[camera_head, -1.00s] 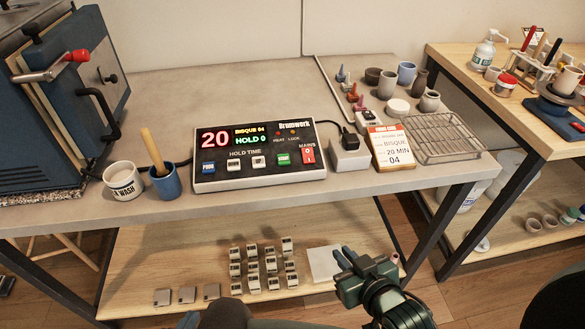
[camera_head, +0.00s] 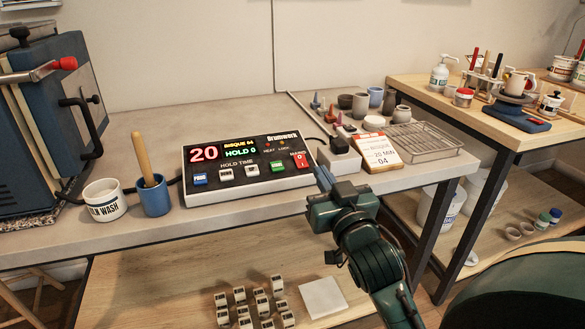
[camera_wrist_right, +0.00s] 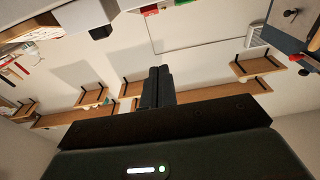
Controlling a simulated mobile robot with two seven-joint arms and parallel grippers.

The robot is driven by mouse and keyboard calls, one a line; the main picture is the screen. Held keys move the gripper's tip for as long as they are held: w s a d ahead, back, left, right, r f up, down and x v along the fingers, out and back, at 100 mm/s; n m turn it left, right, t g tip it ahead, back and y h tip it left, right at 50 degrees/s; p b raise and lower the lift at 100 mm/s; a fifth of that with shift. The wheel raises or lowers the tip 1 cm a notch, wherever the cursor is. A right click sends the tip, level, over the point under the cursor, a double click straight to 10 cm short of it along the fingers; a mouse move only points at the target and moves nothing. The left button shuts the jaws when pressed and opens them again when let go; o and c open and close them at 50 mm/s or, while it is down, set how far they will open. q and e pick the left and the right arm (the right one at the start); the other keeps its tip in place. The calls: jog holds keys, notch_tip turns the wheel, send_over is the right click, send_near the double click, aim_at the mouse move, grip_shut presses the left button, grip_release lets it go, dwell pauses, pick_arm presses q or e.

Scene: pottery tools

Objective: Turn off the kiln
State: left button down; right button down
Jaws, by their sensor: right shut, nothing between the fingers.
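The kiln controller (camera_head: 243,181) is a white box with a black face on the grey table. Its display is lit and reads 20, BISQUE 04 and HOLD 0. Blue, white and green buttons run along its front, and the red MAINS switch (camera_head: 301,160) is at its right end. The blue kiln (camera_head: 35,165) stands at the left with a red-tipped lever. My right gripper (camera_head: 323,178) is shut and empty, just right of and below the red switch, apart from it as far as I can tell. Its closed fingers (camera_wrist_right: 158,87) show in the right wrist view. My left gripper is not in view.
A white plug box (camera_head: 340,163) and an orange-topped card (camera_head: 379,150) stand right of the controller. A wire rack (camera_head: 425,145) is beyond them. A wash cup (camera_head: 104,200) and a blue cup (camera_head: 155,198) stand left of it. Small blocks lie on the lower shelf.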

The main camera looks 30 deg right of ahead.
jog(key=shift+d, duration=0.1)
jog(key=r, duration=0.1)
send_over(303, 171)
jog(key=s, duration=0.2)
jog(key=shift+w+f, duration=0.4)
jog(key=shift+f, duration=0.2)
jog(key=shift+w+f, duration=0.35)
jog(key=shift+f, duration=0.2)
jog(key=shift+w+f+b, duration=0.15)
jog(key=shift+f+b, duration=0.15)
jog(key=shift+b, duration=0.05)
jog(key=shift+w+f, duration=0.15)
jog(key=shift+f, duration=0.2)
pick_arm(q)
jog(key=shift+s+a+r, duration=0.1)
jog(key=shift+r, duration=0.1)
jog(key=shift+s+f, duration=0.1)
